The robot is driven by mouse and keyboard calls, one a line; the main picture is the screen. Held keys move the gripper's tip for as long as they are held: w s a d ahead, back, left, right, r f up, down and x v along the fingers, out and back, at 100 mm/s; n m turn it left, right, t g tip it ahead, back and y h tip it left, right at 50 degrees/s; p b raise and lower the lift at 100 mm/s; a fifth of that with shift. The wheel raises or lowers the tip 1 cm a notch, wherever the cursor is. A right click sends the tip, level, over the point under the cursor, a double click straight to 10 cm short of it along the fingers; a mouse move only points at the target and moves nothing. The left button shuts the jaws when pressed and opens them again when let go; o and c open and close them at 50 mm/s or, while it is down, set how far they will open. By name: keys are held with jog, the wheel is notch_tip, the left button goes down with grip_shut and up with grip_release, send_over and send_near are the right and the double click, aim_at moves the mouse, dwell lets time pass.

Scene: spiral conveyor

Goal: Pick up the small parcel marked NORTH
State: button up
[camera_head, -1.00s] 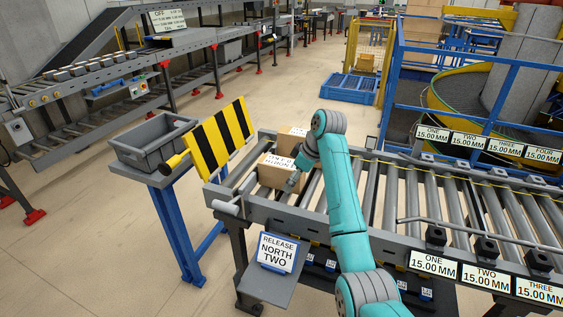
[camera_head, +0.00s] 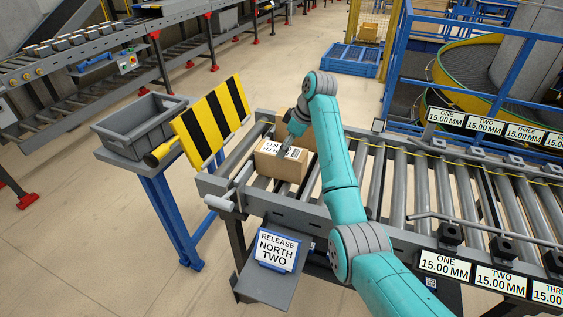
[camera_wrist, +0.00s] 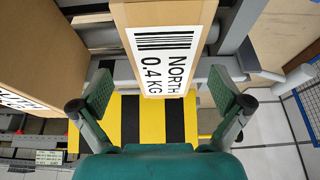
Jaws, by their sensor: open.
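The NORTH parcel is a small tan box with a white barcode label reading NORTH 0.4 KG, seen in the wrist view (camera_wrist: 165,45).
A yellow-black striped plate (camera_head: 212,122) is at the conveyor's end. A grey bin (camera_head: 140,130) on a stand lies left. A RELEASE NORTH TWO sign (camera_head: 277,250) stands in front.

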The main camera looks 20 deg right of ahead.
aim_at(281, 162)
jog(key=x, duration=0.5)
jog(key=shift+s+f, duration=0.1)
jog(key=shift+s, duration=0.15)
jog(key=shift+c, duration=0.3)
jog(key=c, duration=1.5)
